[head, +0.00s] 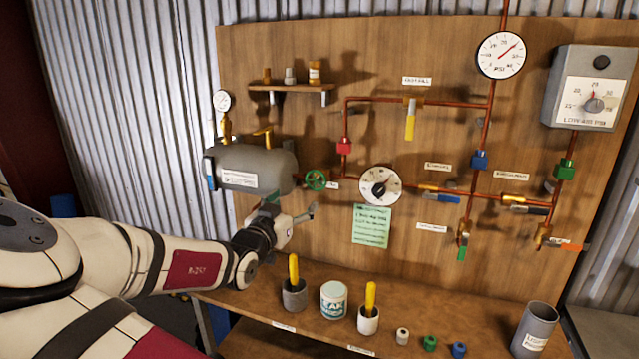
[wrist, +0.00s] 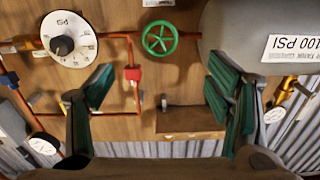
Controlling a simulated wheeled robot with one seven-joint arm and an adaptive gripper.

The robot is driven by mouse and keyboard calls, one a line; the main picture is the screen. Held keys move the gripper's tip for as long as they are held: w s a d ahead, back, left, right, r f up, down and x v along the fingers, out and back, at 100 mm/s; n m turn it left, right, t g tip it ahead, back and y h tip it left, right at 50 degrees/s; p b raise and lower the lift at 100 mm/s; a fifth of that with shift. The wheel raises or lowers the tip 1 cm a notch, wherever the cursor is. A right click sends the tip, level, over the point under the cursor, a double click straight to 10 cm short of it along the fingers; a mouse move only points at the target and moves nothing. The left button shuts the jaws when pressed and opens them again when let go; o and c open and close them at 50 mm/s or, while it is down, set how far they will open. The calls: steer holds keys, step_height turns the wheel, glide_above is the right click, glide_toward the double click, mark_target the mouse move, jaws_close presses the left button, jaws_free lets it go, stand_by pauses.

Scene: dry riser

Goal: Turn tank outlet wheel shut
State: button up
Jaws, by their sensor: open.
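The green tank outlet wheel (head: 316,179) is on the copper pipe just right of the grey tank (head: 262,168). In the wrist view, which is upside down, the spoked green wheel (wrist: 160,38) is at top centre, beside the tank (wrist: 255,32). My gripper (head: 291,205) is in front of the board, below and slightly left of the wheel in the head view. Its green-padded fingers (wrist: 160,85) are spread wide with nothing between them. The wheel lies beyond the fingertips and looks untouched.
A round dial (head: 380,185) is right of the wheel, above a green note (head: 371,226). A small shelf (head: 290,88) is above the tank. The bench below holds a grey pot (head: 294,298), a white tin (head: 334,300) and a white pot (head: 368,321) with yellow-handled tools.

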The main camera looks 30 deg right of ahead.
mark_target(315, 182)
steer(key=x, duration=1.2)
steer(key=shift+w+d+p, duration=0.2)
steer(key=shift+w+p, duration=0.05)
steer(key=shift+p, duration=0.15)
steer(key=c, duration=1.1)
